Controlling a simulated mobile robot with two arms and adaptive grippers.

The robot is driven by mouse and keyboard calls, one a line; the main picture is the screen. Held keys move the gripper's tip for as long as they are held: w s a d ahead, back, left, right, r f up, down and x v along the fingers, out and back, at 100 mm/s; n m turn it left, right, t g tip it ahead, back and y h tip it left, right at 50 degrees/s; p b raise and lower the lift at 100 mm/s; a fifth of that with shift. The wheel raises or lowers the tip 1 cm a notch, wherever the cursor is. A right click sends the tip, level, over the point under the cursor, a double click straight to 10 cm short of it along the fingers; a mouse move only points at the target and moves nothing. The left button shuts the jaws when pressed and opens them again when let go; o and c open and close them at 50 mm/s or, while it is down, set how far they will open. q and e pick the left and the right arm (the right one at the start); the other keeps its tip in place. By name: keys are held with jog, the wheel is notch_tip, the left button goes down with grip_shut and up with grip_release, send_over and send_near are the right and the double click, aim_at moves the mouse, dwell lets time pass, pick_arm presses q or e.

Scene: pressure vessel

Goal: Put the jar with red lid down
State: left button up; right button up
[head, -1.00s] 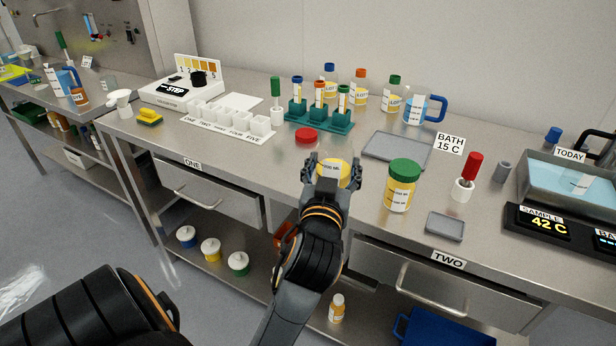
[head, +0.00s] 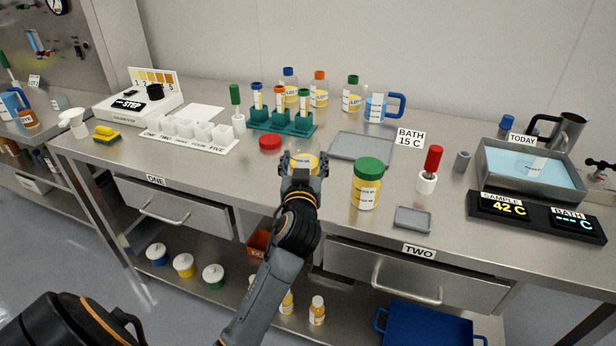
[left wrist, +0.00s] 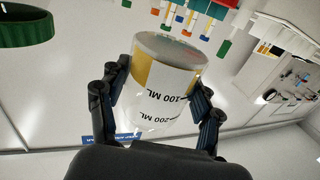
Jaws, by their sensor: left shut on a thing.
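My left gripper (head: 303,168) is shut on a clear jar (head: 306,158) with yellow contents and a white label. The jar has no lid on it. In the left wrist view the same jar (left wrist: 165,85) is between the two fingers, its "100 ML" label upside down in the picture. Its greyish base shows there, so it seems to be clear of the table; its height is hard to judge. A red lid (head: 270,142) lies by itself on the steel bench (head: 330,199), just behind and left of the held jar. My right gripper is not in view.
A green-lidded jar (head: 367,185) stands to the right. Behind are a grey tray (head: 362,147) and a teal rack of tubes (head: 282,122). A small grey dish (head: 412,218) and a red-handled tool in a white holder (head: 427,184) are further right. Bare bench lies left of the held jar.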

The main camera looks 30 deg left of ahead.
pick_arm(q)
jog(key=w+f, duration=0.1)
jog(key=f, duration=0.1)
jog(key=w+a+f, duration=0.1)
jog(key=f, duration=0.1)
jog(key=shift+w+a, duration=0.1)
jog(key=shift+w, duration=0.3)
jog(key=f, duration=0.2)
jog(key=w+f, duration=0.1)
jog(key=shift+a+f, duration=0.15)
jog(key=shift+f, duration=0.25)
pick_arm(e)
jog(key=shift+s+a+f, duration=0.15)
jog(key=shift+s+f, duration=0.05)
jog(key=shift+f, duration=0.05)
pick_arm(q)
jog(key=shift+s, duration=0.1)
jog(key=shift+f+b, duration=0.25)
jog(key=shift+b, duration=0.25)
jog(key=o, duration=1.2)
jog(key=shift+r, duration=0.1)
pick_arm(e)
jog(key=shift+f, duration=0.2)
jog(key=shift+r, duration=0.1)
